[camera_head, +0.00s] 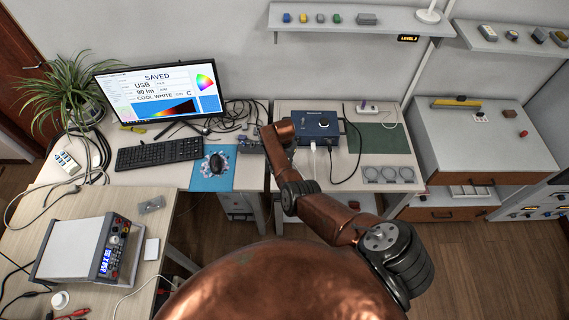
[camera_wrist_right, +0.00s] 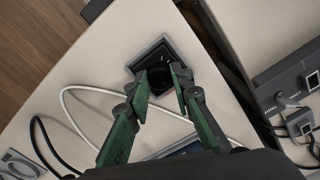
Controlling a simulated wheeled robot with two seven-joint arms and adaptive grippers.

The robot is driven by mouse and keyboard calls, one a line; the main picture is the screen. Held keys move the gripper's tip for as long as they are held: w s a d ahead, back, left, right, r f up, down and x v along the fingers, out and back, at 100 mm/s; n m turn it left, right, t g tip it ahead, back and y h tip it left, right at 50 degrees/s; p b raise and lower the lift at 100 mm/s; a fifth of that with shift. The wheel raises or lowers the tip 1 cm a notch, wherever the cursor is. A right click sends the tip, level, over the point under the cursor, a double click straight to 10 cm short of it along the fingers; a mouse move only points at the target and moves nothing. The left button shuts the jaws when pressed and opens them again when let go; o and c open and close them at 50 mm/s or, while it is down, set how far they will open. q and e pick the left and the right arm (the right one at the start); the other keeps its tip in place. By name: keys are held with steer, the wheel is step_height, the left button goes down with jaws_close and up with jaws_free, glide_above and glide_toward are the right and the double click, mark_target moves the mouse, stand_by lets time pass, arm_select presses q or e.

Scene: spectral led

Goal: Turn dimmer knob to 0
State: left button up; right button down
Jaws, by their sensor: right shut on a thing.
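The dimmer knob (camera_wrist_right: 157,75) is a dark round knob on a square dark dimmer box (camera_wrist_right: 147,53) on the white table, in the right wrist view. My right gripper (camera_wrist_right: 159,80) has its two green fingers on either side of the knob, shut on it. The knob's pointer and any scale cannot be read. My left gripper is not in view.
The monitor (camera_head: 158,92) reads "SAVED", "USB", "90 lm" and "COOL WHITE". A white cable (camera_wrist_right: 82,88) runs near the dimmer box. A power strip with plugs (camera_wrist_right: 290,100) lies to the right. A grey ring holder (camera_head: 389,175) stands right of my arm.

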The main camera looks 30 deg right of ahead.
steer(key=n+p, duration=0.1)
steer(key=n, duration=0.1)
steer(key=shift+d+r+n, duration=0.1)
steer(key=shift+r+n, duration=0.05)
steer(key=shift+n, duration=0.25)
steer(key=n+p, duration=0.1)
steer(key=n, duration=0.2)
steer(key=shift+n, duration=0.3)
steer(key=n+p, duration=0.1)
steer(key=n, duration=0.5)
steer(key=shift+w, duration=0.1)
steer(key=n+p, duration=0.1)
steer(key=n, duration=0.5)
steer(key=shift+n, duration=0.4)
steer(key=n, duration=0.5)
steer(key=shift+n, duration=0.3)
steer(key=c, duration=1.7)
jaws_free()
